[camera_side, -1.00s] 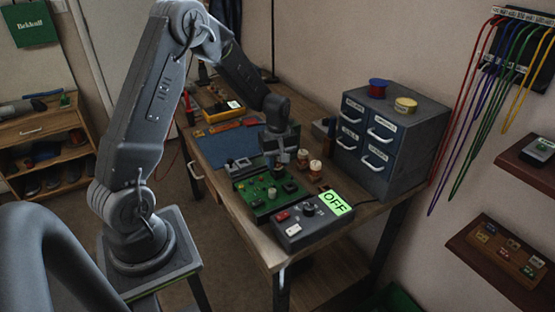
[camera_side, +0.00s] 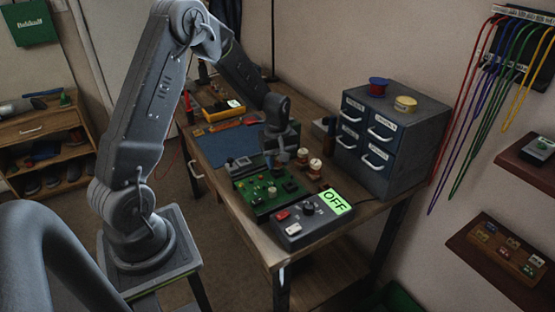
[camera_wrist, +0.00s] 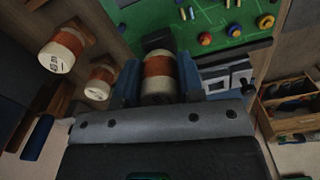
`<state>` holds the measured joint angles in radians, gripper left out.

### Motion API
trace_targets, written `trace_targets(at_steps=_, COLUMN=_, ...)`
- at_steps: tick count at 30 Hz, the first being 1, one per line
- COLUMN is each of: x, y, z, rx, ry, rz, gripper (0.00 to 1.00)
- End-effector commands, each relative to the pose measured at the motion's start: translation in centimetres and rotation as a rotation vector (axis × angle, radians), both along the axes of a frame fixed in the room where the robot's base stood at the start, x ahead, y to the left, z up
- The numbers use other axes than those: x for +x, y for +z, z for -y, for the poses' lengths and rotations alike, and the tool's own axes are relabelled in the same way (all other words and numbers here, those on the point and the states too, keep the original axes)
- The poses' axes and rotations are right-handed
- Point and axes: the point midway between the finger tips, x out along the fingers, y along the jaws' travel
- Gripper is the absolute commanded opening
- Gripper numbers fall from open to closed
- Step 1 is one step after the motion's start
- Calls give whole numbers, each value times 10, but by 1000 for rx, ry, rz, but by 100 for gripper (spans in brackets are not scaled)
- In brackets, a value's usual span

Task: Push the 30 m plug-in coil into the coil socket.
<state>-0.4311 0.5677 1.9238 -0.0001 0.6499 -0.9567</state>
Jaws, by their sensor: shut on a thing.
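In the wrist view, my gripper (camera_wrist: 158,82) is shut on a plug-in coil (camera_wrist: 158,70) with a cream body and a copper-brown winding. The blue fingers press on both its sides. In the side view, my gripper (camera_side: 281,158) is low over the far edge of the green board (camera_side: 256,205).
Two other coils, a labelled one (camera_wrist: 57,55) and a smaller-looking one (camera_wrist: 99,83), stand in wooden holders close left of my gripper in the wrist view. A grey box with a green OFF display (camera_side: 336,203) stands beside the board. A drawer cabinet (camera_side: 385,135) stands behind.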

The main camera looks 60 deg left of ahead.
Motion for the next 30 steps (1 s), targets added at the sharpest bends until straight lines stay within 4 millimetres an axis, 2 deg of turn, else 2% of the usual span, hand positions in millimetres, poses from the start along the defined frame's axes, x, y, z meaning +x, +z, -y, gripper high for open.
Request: trace_targets(at_steps=30, x=0, y=-8, z=0, rx=0, ry=0, rz=0, gripper=12)
